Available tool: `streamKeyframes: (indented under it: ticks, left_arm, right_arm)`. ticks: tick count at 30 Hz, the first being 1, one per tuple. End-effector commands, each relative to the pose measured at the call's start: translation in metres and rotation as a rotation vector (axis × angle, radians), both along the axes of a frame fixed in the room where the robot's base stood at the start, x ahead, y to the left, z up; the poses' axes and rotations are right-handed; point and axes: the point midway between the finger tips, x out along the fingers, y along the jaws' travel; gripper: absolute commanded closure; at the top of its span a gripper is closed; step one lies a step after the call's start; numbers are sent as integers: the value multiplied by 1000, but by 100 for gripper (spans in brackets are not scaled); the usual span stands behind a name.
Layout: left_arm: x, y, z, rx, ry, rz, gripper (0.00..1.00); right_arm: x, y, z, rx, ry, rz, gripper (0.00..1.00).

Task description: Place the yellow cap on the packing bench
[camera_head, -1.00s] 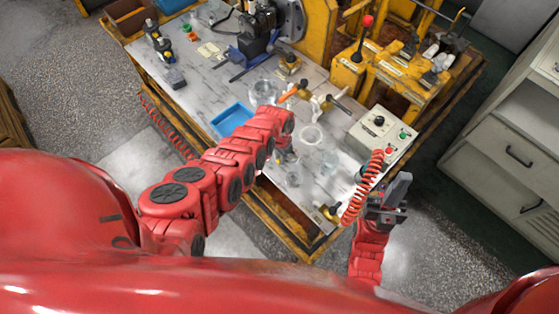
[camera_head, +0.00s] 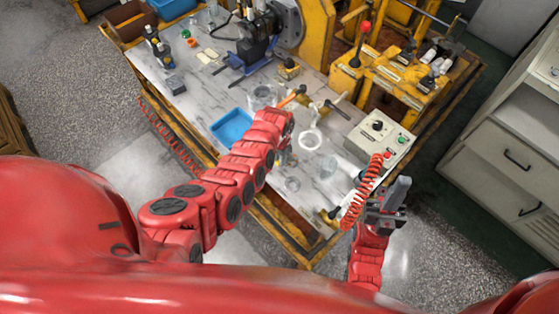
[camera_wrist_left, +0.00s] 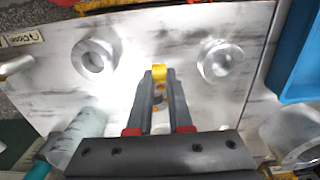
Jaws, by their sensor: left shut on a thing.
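In the left wrist view, the yellow cap (camera_wrist_left: 159,72) is small and sits between the fingertips of my left gripper (camera_wrist_left: 158,78), which is shut on it. The pale, stained bench top (camera_wrist_left: 150,25) lies beneath the fingers; I cannot tell whether the cap touches it. In the head view, my left gripper (camera_head: 287,158) is over the front part of the bench (camera_head: 213,85), mostly hidden by its own arm, and the cap cannot be made out. My right gripper (camera_head: 388,206) is off the bench's front right edge; its jaws are unclear.
Two metal rings (camera_wrist_left: 93,59) (camera_wrist_left: 221,63) flank the fingers in the left wrist view. A blue tray (camera_head: 231,126) lies left of my left arm. Yellow machinery (camera_head: 400,75) fills the back right.

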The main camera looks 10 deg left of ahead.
Motion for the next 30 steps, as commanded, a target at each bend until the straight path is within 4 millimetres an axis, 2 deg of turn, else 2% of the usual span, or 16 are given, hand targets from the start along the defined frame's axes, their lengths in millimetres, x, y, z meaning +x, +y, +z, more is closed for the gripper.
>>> streamKeyframes:
  ticks: [3,8,25,30]
  left_arm:
    - [0,0,9,-1,-4,4,100]
    - [-17,4,9,-3,-4,3,100]
    - [-104,29,16,0,0,3,100]
    - [-131,37,21,0,2,3,100]
  right_arm:
    - [0,0,-4,0,0,0,100]
    - [0,0,-6,0,0,0,100]
    - [0,0,-36,0,0,0,100]
    - [0,0,-35,0,0,0,100]
